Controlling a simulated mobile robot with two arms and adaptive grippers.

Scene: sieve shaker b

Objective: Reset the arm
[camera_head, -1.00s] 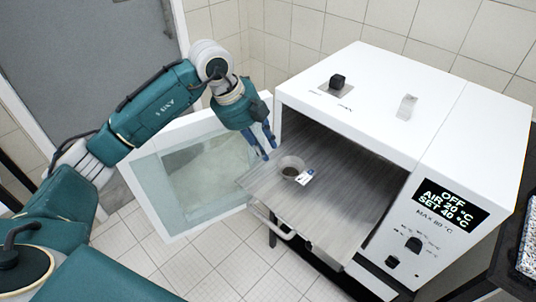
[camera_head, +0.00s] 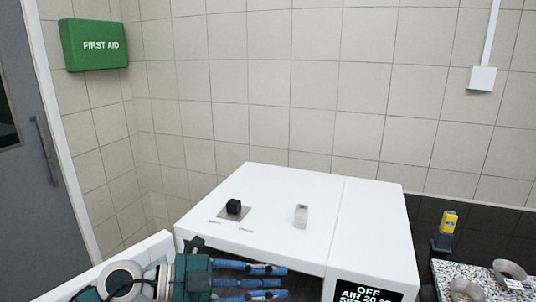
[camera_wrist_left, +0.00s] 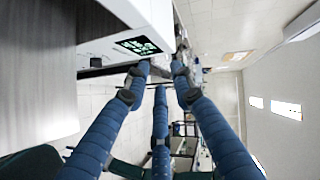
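My left gripper (camera_head: 278,282) is low in the head view, just in front of the white oven, its blue fingers pointing right. In the left wrist view (camera_wrist_left: 160,76) its three fingers are spread apart with nothing between them, so it is open and empty. The white oven (camera_head: 275,190) stands in front of me, its display (camera_head: 368,292) reading OFF. The oven's inside and shelf are mostly out of frame or behind the gripper in the head view, and the small bowl is not visible. My right gripper is in neither view.
A speckled counter (camera_head: 455,270) with small bowls (camera_head: 509,271) and a yellow-topped device (camera_head: 449,221) are at right. A first aid box (camera_head: 95,45) hangs on the wall.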

